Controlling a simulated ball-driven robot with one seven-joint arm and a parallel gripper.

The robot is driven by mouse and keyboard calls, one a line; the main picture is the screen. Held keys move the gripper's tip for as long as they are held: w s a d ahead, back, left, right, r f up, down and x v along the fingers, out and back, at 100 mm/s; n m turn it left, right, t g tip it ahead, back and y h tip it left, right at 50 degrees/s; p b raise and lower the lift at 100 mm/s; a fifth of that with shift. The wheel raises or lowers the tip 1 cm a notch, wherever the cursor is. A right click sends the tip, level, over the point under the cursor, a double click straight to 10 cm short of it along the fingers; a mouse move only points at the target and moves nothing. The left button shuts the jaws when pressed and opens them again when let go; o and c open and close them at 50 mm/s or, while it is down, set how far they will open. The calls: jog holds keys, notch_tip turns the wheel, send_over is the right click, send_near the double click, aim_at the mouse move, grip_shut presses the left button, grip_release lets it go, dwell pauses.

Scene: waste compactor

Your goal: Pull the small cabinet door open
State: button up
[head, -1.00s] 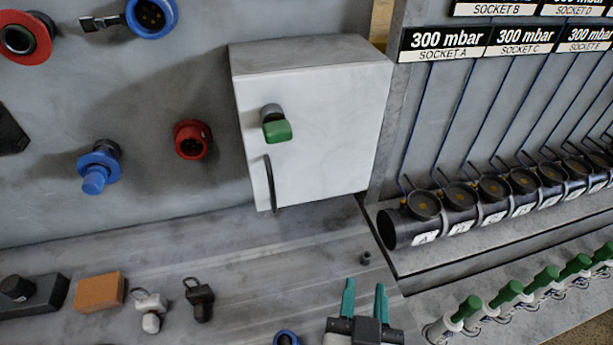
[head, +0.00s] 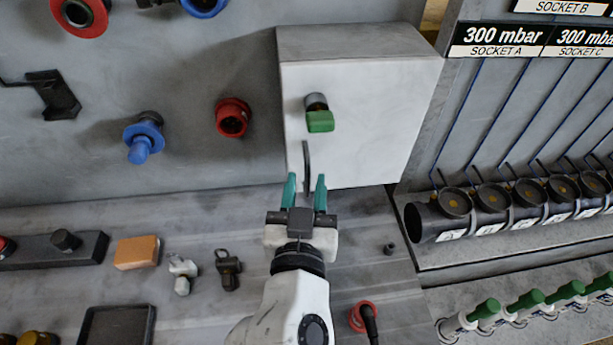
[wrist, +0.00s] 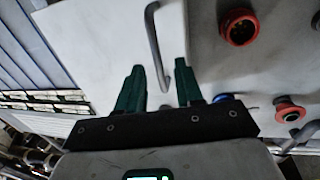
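The small cabinet (head: 362,110) is a white box on the grey wall, and its door looks shut. A green knob (head: 320,121) sits on the upper left of the door. A dark, thin, upright handle (head: 307,166) sits low on the door's left side. My gripper (head: 305,183) is open, with teal fingers pointing up at the handle's lower part. In the wrist view, the handle (wrist: 154,45) runs down into the gap between the open fingers (wrist: 164,82). The fingers look apart from it; whether they touch the door is unclear.
Red (head: 232,118) and blue (head: 143,138) sockets stick out of the wall left of the cabinet. Black numbered cylinders (head: 437,220) line the right. Small fittings, an orange block (head: 137,252) and a black tray (head: 118,326) lie on the grey bench below.

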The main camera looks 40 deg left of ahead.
jog(key=shift+w+a, duration=0.4)
jog(key=shift+w, duration=0.2)
jog(key=shift+c, duration=0.4)
grip_shut()
dwell(0.7)
